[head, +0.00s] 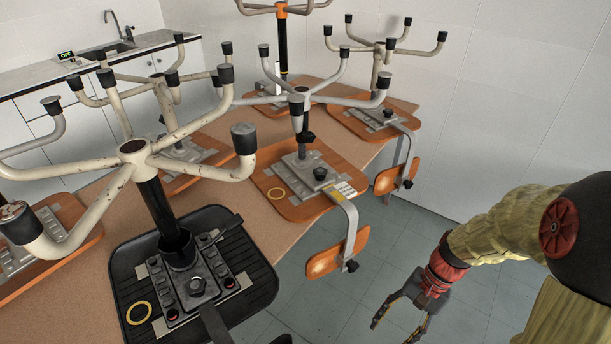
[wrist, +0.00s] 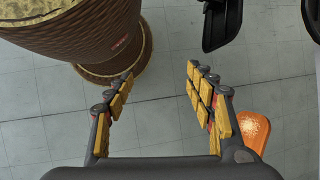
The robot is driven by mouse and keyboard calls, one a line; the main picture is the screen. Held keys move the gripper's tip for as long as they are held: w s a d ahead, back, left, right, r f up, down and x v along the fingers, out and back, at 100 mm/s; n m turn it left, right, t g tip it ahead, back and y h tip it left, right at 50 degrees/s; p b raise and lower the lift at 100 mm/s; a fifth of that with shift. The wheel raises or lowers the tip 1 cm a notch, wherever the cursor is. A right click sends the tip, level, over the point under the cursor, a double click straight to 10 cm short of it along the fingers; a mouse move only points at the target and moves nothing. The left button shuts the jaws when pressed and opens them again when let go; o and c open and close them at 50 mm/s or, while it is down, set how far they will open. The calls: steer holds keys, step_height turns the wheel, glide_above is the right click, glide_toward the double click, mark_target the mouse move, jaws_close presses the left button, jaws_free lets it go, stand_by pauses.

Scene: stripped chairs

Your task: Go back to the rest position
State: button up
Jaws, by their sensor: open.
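My gripper (head: 397,327) hangs at the lower right of the head view, over the tiled floor and to the right of the table (head: 264,240). Its fingers are apart and point down and to the left. In the wrist view the open fingers (wrist: 158,78) have yellow pads, with nothing between them but grey floor tiles. The gripper is clear of the chairs and touches nothing that I can see.
Upturned chairs crowd the table, including a black seat (head: 262,283) and an orange wooden seat (head: 268,182). A wooden backrest (head: 338,254) juts past the table edge. A sink counter (head: 150,41) stands behind.

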steer(key=s+a+r+n+t+h+p, duration=0.1)
steer(key=r+n+t, duration=0.3)
steer(key=r, duration=0.9)
steer(key=s+a+r+n+t+h+p, duration=0.1)
steer(key=s+r+n+t+h+p, duration=0.1)
steer(key=r, duration=1.2)
steer(key=s+n+t+h, duration=0.1)
steer(key=s+n+t, duration=0.1)
steer(key=shift+a+t+h, duration=0.3)
steer(key=shift+h, duration=0.1)
steer(key=shift+c, duration=0.2)
